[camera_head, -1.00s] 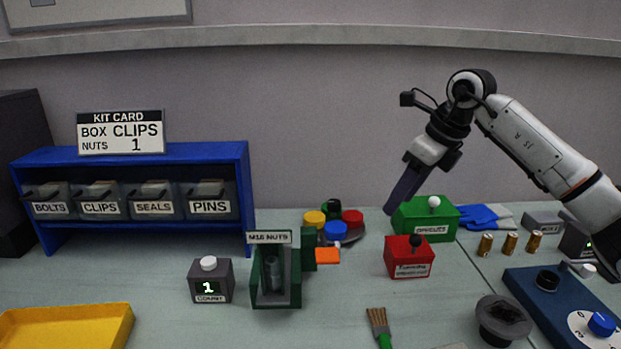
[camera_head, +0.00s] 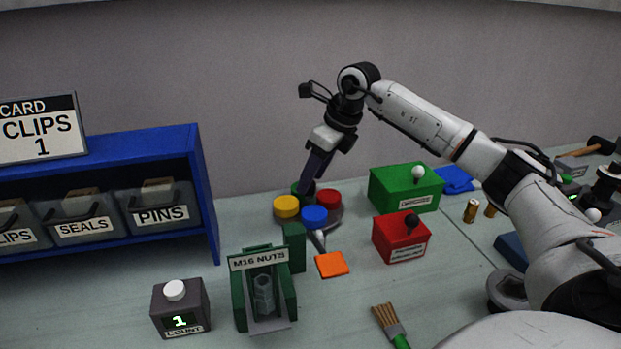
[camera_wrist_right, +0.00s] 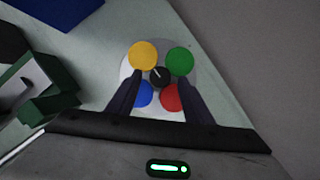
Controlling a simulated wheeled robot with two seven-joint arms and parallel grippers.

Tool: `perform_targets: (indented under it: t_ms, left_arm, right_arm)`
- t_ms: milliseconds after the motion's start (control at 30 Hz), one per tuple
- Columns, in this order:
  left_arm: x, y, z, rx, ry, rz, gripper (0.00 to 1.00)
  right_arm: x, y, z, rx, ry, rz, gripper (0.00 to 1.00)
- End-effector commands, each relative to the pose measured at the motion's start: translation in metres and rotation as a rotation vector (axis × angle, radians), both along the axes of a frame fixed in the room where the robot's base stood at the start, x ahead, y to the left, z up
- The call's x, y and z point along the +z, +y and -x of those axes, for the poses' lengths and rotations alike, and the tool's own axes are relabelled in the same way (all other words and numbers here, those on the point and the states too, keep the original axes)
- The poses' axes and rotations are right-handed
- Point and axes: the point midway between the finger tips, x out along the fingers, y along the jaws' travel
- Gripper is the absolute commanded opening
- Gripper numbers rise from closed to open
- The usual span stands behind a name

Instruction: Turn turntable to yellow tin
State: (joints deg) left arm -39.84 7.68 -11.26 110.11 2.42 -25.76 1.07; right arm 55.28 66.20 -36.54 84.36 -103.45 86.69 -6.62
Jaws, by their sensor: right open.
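The turntable (camera_wrist_right: 163,112) is a round grey plate with a dark centre knob (camera_wrist_right: 159,77). It carries a yellow tin (camera_head: 286,206), a blue tin (camera_head: 314,216), a red tin (camera_head: 328,197) and a green tin, partly hidden behind my gripper in the head view. In the right wrist view the yellow tin (camera_wrist_right: 143,55) is upper left, the green tin (camera_wrist_right: 179,61) upper right, blue lower left and red lower right. My right gripper (camera_head: 306,187) points down over the turntable. Its fingers are open, one on each side of the tins. Contact cannot be told.
A M16 nuts dispenser (camera_head: 263,290) and a counter box (camera_head: 181,308) reading 1 stand in front. An orange square (camera_head: 332,265) lies near the turntable. Green (camera_head: 405,190) and red (camera_head: 401,238) boxes with knobs stand to the right. A blue shelf (camera_head: 207,195) stands left.

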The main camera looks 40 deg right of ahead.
Motion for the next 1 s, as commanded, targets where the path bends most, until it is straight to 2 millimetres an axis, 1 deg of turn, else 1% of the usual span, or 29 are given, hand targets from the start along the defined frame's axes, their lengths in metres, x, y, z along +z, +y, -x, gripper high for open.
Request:
perform_targets:
  t_ms: [33, 133, 300, 433, 667, 700, 1000]
  left_arm:
    - [0.0014, -0.0002, -0.0014, 0.0, -0.003, 0.001, 0.0]
    - [0.0031, -0.0003, -0.0048, 0.0, -0.01, 0.001, 0.0]
    - [0.0062, -0.0003, -0.0103, 0.0, -0.021, 0.002, 0.0]
    - [0.0064, -0.0001, -0.0106, 0.001, -0.021, 0.001, 0.0]
    - [0.0059, 0.0002, -0.0094, 0.001, -0.019, 0.0, 0.0]
    - [0.0055, 0.0003, -0.0089, 0.001, -0.018, 0.001, 0.0]
    - [0.0057, 0.0008, -0.0058, 0.002, -0.013, 0.001, 0.0]
  right_arm:
    - [-0.0052, 0.0011, -0.0018, 0.001, 0.001, 0.0, 0.47]
    - [-0.0105, 0.0016, -0.0041, 0.001, 0.001, 0.001, 0.47]
    - [-0.0127, 0.0014, -0.0049, 0.001, 0.0, 0.001, 0.47]
    - [-0.0125, 0.0015, -0.0048, 0.001, 0.0, 0.001, 0.47]
    - [-0.0123, 0.0015, -0.0049, 0.001, 0.0, 0.0, 0.08]
    - [-0.0122, 0.0015, -0.0048, 0.001, 0.0, 0.0, 0.01]
    - [-0.0114, 0.0006, -0.0043, 0.014, 0.0, 0.0, 0.0]
